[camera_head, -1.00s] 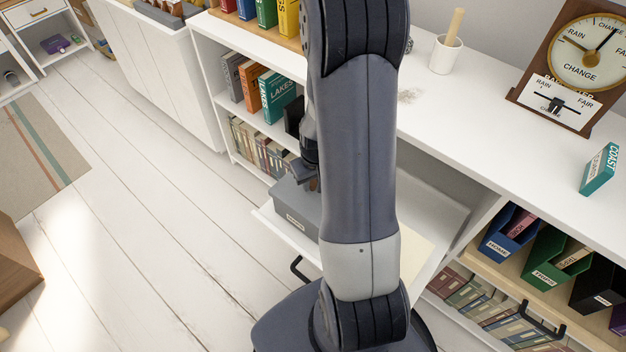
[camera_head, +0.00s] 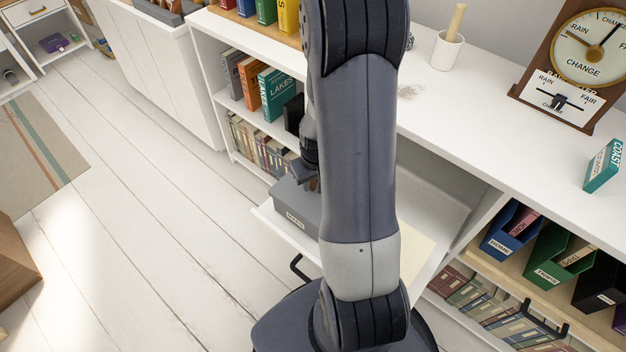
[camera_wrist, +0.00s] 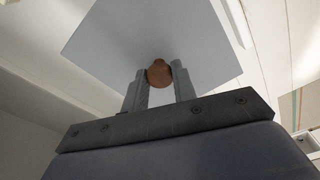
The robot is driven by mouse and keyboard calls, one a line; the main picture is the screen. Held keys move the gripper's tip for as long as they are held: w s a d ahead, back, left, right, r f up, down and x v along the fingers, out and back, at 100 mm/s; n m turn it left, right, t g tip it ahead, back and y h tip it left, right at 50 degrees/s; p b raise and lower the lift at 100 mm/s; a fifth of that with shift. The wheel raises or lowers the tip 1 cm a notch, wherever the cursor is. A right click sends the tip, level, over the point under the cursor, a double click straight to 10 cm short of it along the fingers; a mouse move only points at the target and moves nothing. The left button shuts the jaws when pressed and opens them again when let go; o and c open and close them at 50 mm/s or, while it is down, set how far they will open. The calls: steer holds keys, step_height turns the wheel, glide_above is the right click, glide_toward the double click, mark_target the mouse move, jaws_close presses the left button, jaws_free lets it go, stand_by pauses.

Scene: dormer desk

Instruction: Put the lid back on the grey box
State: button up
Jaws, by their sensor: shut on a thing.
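The grey box (camera_head: 296,205), with a pale label on its front, sits on the lowered white flap, its right part hidden behind my arm. My gripper (camera_wrist: 160,85) is shut on the brown round knob (camera_wrist: 159,73) of the flat grey lid (camera_wrist: 150,30) in the wrist view. In the head view my gripper (camera_head: 308,180) is just above the box, partly hidden by my arm. The lid nearly covers the box from the wrist camera, so I cannot tell whether it touches the rim.
The white flap (camera_head: 272,220) has a black handle at its front edge. Books (camera_head: 277,92) stand on shelves behind to the left. A white desktop (camera_head: 480,125) holds a cup, a clock and a teal box. Open floor (camera_head: 150,210) lies to the left.

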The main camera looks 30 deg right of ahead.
steer(key=shift+f+b, duration=0.45)
stand_by(0.6)
steer(key=o, duration=1.5)
steer(key=shift+o, duration=0.2)
steer(key=shift+r, duration=0.15)
steer(key=shift+r+p, duration=2.7)
steer(key=shift+r, duration=0.7)
jaws_close()
